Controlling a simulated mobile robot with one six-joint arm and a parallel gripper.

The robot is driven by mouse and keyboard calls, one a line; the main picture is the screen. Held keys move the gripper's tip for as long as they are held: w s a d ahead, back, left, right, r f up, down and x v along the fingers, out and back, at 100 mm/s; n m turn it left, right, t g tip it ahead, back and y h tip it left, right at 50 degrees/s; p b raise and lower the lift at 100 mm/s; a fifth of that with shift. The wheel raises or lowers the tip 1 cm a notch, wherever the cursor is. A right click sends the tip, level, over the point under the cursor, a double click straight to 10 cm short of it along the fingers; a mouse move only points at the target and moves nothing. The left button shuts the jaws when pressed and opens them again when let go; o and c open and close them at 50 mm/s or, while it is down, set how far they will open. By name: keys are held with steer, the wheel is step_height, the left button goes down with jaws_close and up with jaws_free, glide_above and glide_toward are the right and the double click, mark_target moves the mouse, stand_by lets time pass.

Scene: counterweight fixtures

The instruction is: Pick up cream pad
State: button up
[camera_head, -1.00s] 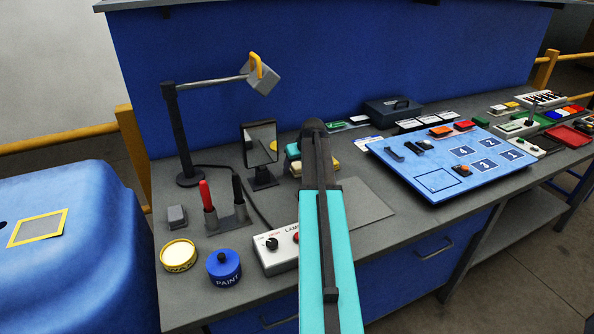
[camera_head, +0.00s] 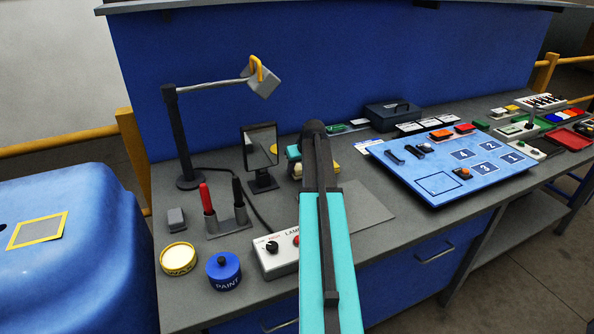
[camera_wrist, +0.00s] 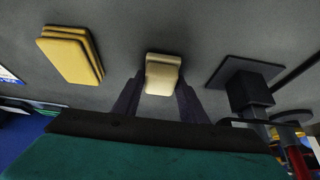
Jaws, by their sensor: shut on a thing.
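The cream pad (camera_wrist: 163,72) is a small pale block between the two dark fingers of my gripper (camera_wrist: 160,96) in the wrist view. My gripper is shut on it, with the pad's far end sticking out past the fingertips. In the head view a bit of the cream pad (camera_head: 297,169) shows just left of my arm. My arm hides most of the gripper there. I cannot tell how far the pad is from the bench top.
A stack of yellow pads (camera_wrist: 69,54) lies left of the gripper in the wrist view. The tilted mirror (camera_head: 260,147) on its stand is close on the left. The lamp box (camera_head: 275,254), blue paint tin (camera_head: 223,268) and numbered blue board (camera_head: 455,167) stand around.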

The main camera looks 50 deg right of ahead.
mark_target(297, 167)
steer(key=shift+r+b, duration=0.6)
steer(key=shift+r, duration=0.9)
steer(key=shift+s+a, duration=0.55)
steer(key=shift+s, duration=0.15)
steer(key=s+a+b, duration=0.1)
steer(key=s+a, duration=0.1)
steer(key=s, duration=0.1)
steer(key=s+a+r+b, duration=0.1)
steer(key=s+a, duration=0.2)
steer(key=s, duration=0.1)
steer(key=s+a+b, duration=0.1)
steer(key=s+a, duration=0.2)
steer(key=s, duration=0.1)
steer(key=shift+s+a+r, duration=0.2)
steer(key=shift+s+r, duration=0.05)
steer(key=o, duration=0.5)
steer(key=c, duration=0.4)
